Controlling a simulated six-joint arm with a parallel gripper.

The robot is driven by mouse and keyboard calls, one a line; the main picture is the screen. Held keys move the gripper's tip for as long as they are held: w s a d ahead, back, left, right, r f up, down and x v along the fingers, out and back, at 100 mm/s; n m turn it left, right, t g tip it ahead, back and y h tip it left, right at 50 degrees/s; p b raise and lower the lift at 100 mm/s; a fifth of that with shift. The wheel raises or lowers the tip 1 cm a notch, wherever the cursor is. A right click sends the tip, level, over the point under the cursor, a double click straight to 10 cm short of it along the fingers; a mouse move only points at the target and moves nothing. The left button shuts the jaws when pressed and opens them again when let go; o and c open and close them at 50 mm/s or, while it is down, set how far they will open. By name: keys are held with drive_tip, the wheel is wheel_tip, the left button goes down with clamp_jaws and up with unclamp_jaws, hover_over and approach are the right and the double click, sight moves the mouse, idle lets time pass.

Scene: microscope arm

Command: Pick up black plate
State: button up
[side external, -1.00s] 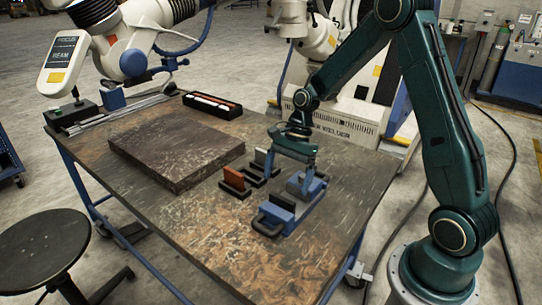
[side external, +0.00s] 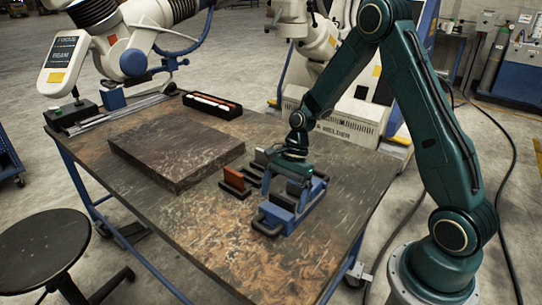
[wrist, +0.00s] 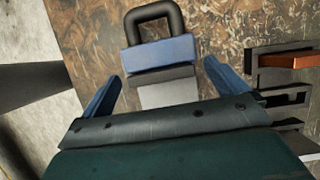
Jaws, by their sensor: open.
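My gripper (side external: 288,192) is low over a blue fixture with a dark looped handle (side external: 268,220). Its two blue fingers are spread wide, one on each side of the fixture. In the wrist view, the open fingers (wrist: 162,74) straddle the fixture's blue block (wrist: 160,54), which has a dark grey band (wrist: 163,76) along its near side and a light grey surface below. The gripper body hides the rest. No plate is clearly recognisable between the fingers, and I cannot tell which dark piece is the black plate.
A small black stand holding an orange-brown plate (side external: 235,179) is close to the left of the fixture. More dark stands are partly hidden behind my gripper. A thick dark slab (side external: 175,150) lies on the table's left, and a black tray (side external: 212,105) at the back. The table front is clear.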

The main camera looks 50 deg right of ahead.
drive_tip(key=c, duration=1.5)
drive_tip(key=shift+r, duration=0.2)
wheel_tip(320, 180, up, 20)
drive_tip(key=shift+f, duration=0.1)
idle(0.4)
